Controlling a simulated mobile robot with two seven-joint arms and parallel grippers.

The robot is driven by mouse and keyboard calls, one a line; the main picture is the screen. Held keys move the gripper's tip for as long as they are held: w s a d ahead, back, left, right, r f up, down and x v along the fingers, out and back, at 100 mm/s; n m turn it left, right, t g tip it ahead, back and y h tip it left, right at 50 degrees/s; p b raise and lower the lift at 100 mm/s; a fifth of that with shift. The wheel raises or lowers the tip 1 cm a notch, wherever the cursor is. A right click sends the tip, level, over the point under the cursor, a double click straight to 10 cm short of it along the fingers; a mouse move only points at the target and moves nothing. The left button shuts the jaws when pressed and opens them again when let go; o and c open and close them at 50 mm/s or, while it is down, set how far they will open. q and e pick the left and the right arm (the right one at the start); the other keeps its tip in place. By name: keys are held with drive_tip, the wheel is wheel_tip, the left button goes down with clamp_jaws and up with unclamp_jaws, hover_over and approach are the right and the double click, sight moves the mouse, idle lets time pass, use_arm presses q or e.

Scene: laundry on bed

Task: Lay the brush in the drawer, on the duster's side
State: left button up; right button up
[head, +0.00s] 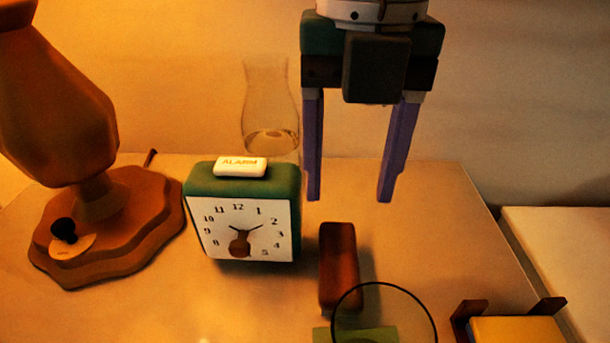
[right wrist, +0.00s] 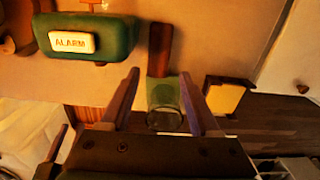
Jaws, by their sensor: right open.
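A long reddish-brown block (head: 338,262), which may be the brush, lies on the tabletop right of the clock. It also shows at the top centre of the right wrist view (right wrist: 159,48). My right gripper (head: 349,199) is open with its purple fingers pointing down. It is empty, and in the head view it hangs above and behind the block. In the right wrist view its fingers (right wrist: 159,74) frame the area near the block's lower end. I cannot make out a drawer or a duster. My left gripper is out of view.
A green alarm clock (head: 246,213) stands left of the block, with a glass vase (head: 270,105) behind it and a brown lamp (head: 100,215) at left. A round glass rim (head: 384,287) and green patch (head: 366,335) are in front. A yellow brown-ended object (head: 515,329) is at lower right.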

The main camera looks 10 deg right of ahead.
sight(339, 256)
wheel_tip(339, 256, down, 12)
drive_tip(key=b, duration=0.3)
drive_tip(key=shift+r+b, duration=0.1)
drive_tip(key=shift+b, duration=0.2)
clamp_jaws()
idle(0.3)
